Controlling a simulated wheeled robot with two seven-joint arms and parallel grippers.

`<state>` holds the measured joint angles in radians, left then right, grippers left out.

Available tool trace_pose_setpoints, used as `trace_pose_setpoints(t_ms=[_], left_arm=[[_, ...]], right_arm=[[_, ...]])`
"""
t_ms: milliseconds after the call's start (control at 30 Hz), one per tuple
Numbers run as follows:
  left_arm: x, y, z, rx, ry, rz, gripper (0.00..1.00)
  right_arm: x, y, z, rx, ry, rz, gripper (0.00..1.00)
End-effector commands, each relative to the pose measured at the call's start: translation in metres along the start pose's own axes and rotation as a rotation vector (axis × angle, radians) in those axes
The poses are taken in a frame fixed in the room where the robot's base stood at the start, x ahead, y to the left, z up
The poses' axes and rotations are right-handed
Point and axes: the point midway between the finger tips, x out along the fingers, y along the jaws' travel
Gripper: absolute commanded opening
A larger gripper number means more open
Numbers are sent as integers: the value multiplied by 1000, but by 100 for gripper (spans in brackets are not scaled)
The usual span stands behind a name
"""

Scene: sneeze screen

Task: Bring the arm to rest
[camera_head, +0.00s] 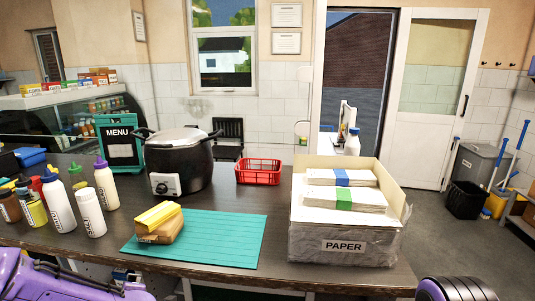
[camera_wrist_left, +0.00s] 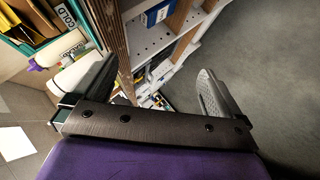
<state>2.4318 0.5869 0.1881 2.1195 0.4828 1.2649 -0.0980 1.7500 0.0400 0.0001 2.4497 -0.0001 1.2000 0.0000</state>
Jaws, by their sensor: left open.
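My left gripper (camera_wrist_left: 152,75) shows in the left wrist view with its two pale fingers spread wide apart. Nothing is between the fingers. In the head view my purple left arm (camera_head: 50,283) lies along the bottom left edge, in front of and below the counter's front edge. Its far end is cut off by the frame's bottom. Part of my right arm (camera_head: 457,290) shows at the bottom right; its gripper is not seen.
The counter (camera_head: 285,225) holds several bottles, a black pot (camera_head: 180,165), a teal mat (camera_head: 230,240) with a yellow-topped block (camera_head: 158,222), a red basket (camera_head: 258,172) and a PAPER box (camera_head: 340,243). Shelves (camera_wrist_left: 160,45) stand beyond my left fingers; grey floor (camera_wrist_left: 265,70) is clear at right.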

Motion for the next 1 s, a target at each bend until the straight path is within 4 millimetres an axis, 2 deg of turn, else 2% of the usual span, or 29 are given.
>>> trace_pose_setpoints(t_ms=[33,67,100,167,200,300,400,433,500,600,1000], left_arm=[[-1,-45,25,174,-50,5,100],[-3,-69,37,266,-86,9,100],[-8,-103,51,385,-137,8,100],[-19,-154,66,552,-220,-7,100],[-28,-189,73,658,-276,-25,100],[-53,-268,76,893,-403,-86,100],[-74,-327,66,1049,-474,-163,100],[-77,-340,63,1081,-486,-183,100],[-84,-362,60,1134,-511,-214,100],[-90,-375,59,1149,-527,-237,100],[-90,-376,58,1148,-527,-238,100]], right_arm=[[2,0,1,0,0,0,43],[2,0,1,0,0,0,43],[3,0,1,0,0,0,43],[4,0,2,0,0,0,43],[4,0,2,0,0,0,43],[5,0,2,0,0,0,43],[6,0,3,0,0,0,43],[7,0,3,0,0,0,43],[7,-1,3,0,0,0,43],[7,-1,3,0,0,0,43],[7,-1,3,0,0,0,43]])
